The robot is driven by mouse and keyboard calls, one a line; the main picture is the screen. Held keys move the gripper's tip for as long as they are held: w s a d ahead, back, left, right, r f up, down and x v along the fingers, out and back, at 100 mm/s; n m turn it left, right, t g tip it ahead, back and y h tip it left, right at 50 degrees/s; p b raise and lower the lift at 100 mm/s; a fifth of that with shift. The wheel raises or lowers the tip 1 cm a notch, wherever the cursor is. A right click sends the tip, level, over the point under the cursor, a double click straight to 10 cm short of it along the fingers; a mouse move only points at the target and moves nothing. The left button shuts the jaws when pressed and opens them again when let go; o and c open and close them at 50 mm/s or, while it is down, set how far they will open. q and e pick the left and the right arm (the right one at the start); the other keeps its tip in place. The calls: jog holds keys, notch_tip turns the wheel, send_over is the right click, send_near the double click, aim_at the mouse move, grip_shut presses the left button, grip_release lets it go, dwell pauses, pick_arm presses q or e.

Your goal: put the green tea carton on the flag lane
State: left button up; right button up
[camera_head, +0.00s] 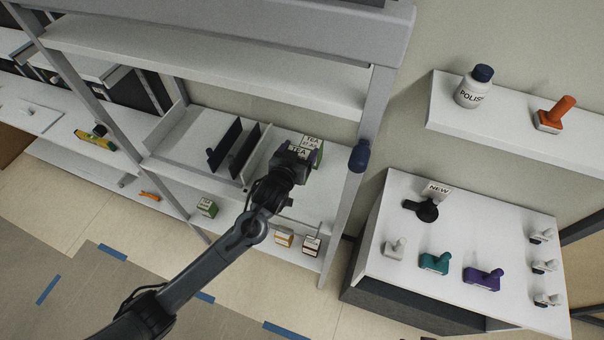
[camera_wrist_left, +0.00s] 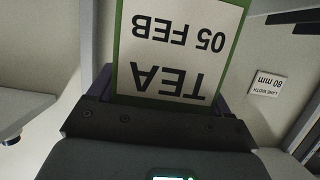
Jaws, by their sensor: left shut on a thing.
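My left gripper (camera_head: 289,162) is shut on a green-edged tea carton, whose white TEA label (camera_head: 299,150) shows just beyond the fingers. In the left wrist view the carton (camera_wrist_left: 182,48) fills the upper middle, and its label reads TEA 05 FEB, upside down. The gripper holds it over the right part of the middle shelf (camera_head: 207,122). Another TEA label (camera_head: 311,140) shows right behind it; whether it is a separate carton is hard to tell. A further green tea carton (camera_head: 207,207) stands on the lower shelf. I cannot make out a flag. My right gripper is not in view.
A dark blue panel (camera_head: 225,142) and a black panel (camera_head: 245,150) stand upright left of the gripper. A shelf post (camera_head: 374,115) with a dark blue rounded thing (camera_head: 359,156) is to the right. A lane-width label (camera_wrist_left: 266,84) reads 80 mm.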

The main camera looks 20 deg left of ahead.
pick_arm(q)
notch_tip(320, 180, down, 5)
jog(key=shift+s+r, duration=0.1)
jog(key=shift+f+p, duration=0.45)
jog(key=shift+f, duration=1.8)
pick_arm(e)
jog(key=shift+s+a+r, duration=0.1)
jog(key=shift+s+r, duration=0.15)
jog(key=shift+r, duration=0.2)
pick_arm(q)
jog(key=shift+f, duration=0.1)
jog(key=shift+f, duration=0.15)
jog(key=o, duration=1)
jog(key=shift+o, duration=0.2)
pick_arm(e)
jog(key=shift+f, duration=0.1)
